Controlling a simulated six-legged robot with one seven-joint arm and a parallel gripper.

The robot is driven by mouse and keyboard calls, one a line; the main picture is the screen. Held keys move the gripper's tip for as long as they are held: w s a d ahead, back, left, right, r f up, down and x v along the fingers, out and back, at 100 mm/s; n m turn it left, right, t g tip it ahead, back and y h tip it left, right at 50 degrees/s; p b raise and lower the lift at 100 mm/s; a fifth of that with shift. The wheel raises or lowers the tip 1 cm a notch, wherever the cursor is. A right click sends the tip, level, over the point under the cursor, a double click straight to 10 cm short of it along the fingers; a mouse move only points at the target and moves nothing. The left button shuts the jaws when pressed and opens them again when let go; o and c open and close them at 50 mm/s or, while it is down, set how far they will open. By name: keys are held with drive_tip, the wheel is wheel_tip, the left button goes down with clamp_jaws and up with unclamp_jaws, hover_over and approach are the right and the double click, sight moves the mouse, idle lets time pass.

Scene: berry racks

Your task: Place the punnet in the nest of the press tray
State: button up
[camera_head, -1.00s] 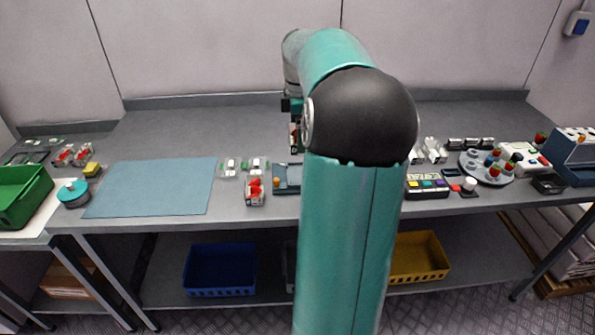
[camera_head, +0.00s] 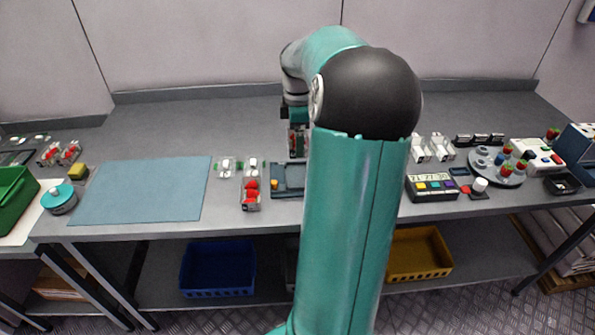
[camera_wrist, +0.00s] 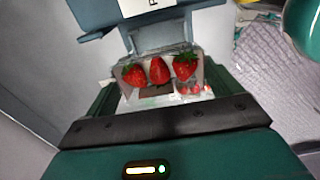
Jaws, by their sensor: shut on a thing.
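My gripper (camera_wrist: 160,82) is shut on a clear punnet (camera_wrist: 130,78) with three strawberries in a row, seen in the wrist view. In the head view the gripper (camera_head: 297,128) and the red of its berries show just behind and above the blue-grey press tray (camera_head: 288,188), left of my arm. The tray has an orange knob at its front left; my arm hides its right side. In the wrist view a blue body with a white label (camera_wrist: 143,6) stands beyond the punnet. I cannot make out the nest or whether the punnet touches anything.
Another strawberry punnet (camera_head: 251,204) stands left of the tray, with small clear containers behind it. A blue mat (camera_head: 145,190) lies farther left. Right of my arm are a button panel (camera_head: 432,188) and a round carousel (camera_head: 497,172). The table's back is clear.

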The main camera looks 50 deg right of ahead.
wheel_tip(320, 180, down, 10)
drive_tip(key=shift+f, duration=0.1)
idle(0.4)
drive_tip(key=shift+f, duration=0.15)
drive_tip(key=o, duration=0.9)
drive_tip(key=shift+c, duration=0.2)
